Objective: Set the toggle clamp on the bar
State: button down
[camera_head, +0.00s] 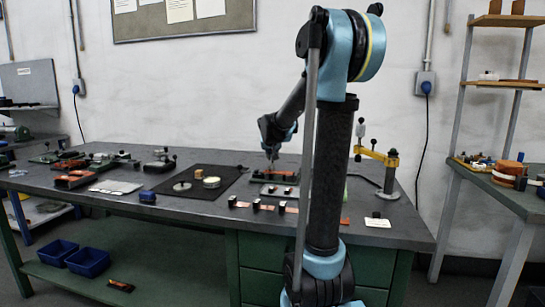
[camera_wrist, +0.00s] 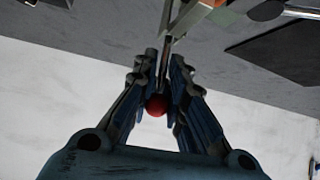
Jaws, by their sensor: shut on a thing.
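My gripper (camera_head: 270,152) is low over the workbench, at a small green fixture (camera_head: 262,179) with brownish blocks on it. In the wrist view the fingers (camera_wrist: 168,92) are closed around a thin metal lever with a red ball knob (camera_wrist: 156,105). The knob sits between the fingers, and the lever runs up and right to a metal link (camera_wrist: 196,16). I take this lever to be the toggle clamp's handle. The clamp's body and the bar are too small or cut off to tell apart, and whether they touch cannot be seen.
A dark mat (camera_head: 205,193) with round parts lies left of the fixture. Small dark blocks (camera_head: 256,205) stand in front. A yellow-armed stand (camera_head: 390,174) is at the right. Several clamp-like devices (camera_head: 75,179) sit at the left. The bench front has some bare room.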

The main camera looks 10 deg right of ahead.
jog(key=shift+s+f, duration=0.1)
jog(key=shift+s, duration=0.05)
jog(key=c, duration=1.6)
grip_release()
jog(key=shift+v, duration=5.95)
